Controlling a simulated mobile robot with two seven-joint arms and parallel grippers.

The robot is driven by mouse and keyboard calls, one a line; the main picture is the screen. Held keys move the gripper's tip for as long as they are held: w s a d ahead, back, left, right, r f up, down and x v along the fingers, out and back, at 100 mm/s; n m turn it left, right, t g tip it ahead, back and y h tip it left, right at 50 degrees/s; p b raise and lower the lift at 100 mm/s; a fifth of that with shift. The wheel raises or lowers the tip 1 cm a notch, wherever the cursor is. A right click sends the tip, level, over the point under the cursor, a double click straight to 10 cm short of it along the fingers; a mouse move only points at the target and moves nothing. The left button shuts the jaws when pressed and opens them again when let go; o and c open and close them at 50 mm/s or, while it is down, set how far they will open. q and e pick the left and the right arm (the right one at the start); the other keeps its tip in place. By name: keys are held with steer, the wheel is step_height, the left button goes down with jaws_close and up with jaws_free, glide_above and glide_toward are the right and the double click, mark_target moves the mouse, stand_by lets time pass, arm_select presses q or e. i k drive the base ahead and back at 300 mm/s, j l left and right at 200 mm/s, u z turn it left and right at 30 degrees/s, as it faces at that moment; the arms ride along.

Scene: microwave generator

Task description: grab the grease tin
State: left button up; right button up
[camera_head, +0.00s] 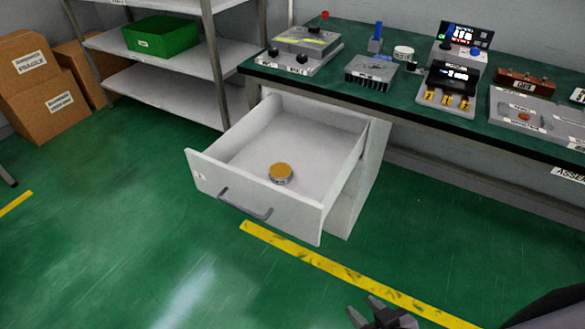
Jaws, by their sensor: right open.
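A small round tin with an orange-gold lid (281,172), which looks like the grease tin, sits upright on the floor of the open white drawer (240,195). It stands near the middle of the drawer, towards the front panel, and nothing covers it. My right gripper (381,314) shows at the bottom edge, right of centre. It is open and empty, in front of the drawer and well apart from the tin; part of it is cut off by the frame. My left gripper is not in view.
The drawer hangs under a green-topped workbench (345,90) carrying devices, a heatsink and a small white round container (403,53). A metal shelf (170,95) with a green bin (160,37) and cardboard boxes (40,85) stand left. The green floor before the drawer is clear.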

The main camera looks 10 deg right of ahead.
mark_target(280, 173)
steer(key=i+l, duration=0.1)
steer(key=l, duration=0.3)
steer(key=i+l, duration=0.1)
steer(key=l, duration=0.3)
steer(key=i+l, duration=0.15)
steer(key=l, duration=0.25)
steer(key=i+l, duration=0.1)
steer(key=l, duration=0.3)
